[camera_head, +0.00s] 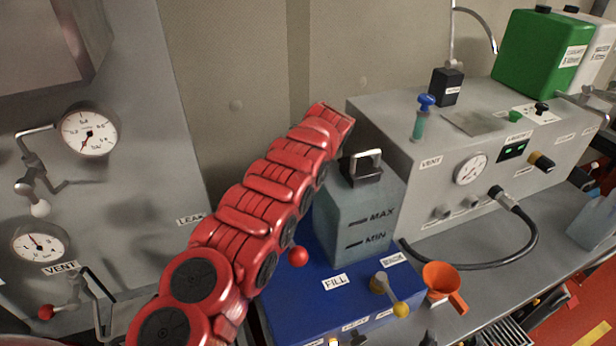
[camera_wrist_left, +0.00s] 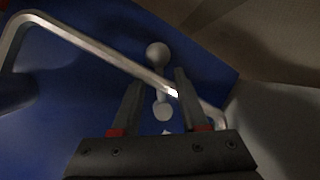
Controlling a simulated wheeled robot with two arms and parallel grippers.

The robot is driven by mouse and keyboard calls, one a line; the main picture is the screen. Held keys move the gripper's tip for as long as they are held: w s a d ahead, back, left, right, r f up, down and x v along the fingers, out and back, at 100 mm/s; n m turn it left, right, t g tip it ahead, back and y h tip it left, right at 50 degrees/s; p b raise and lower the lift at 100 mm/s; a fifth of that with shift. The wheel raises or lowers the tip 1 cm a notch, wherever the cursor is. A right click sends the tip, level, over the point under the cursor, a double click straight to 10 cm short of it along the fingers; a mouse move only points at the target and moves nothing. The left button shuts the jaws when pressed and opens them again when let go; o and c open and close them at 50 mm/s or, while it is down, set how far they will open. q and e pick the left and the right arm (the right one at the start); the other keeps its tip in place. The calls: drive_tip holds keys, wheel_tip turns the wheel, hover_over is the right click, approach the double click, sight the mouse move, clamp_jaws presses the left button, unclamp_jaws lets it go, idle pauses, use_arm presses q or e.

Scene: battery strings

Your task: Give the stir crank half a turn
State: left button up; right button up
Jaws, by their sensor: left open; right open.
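In the wrist view a bent metal rod (camera_wrist_left: 100,50) runs across a blue surface, near the fingers of my open left gripper (camera_wrist_left: 155,95). Small pale ball ends (camera_wrist_left: 157,53) show by and between the fingers; I cannot tell whether anything is touched. In the head view my red left arm hides this gripper and part of the blue box (camera_head: 310,310). A red ball (camera_head: 298,257) shows beside the arm. A small crank with a yellow knob (camera_head: 400,309) is on the box. Which is the stir crank is unclear. My right gripper is hard to make out in the head view.
A grey-blue tank (camera_head: 360,215) marked MAX and MIN stands on the blue box. An orange funnel (camera_head: 441,282), a black hose (camera_head: 520,245) and a grey gauge unit (camera_head: 415,165) are to the right. A gauge panel (camera_head: 150,120) stands left.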

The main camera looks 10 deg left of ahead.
use_arm(q)
drive_tip(key=shift+b+v, duration=0.4)
drive_tip(key=shift+v, duration=0.4)
drive_tip(key=b+v, duration=0.2)
drive_tip(key=v, duration=1.3)
drive_tip(key=shift+s+r, duration=0.15)
drive_tip(key=shift+r, duration=0.05)
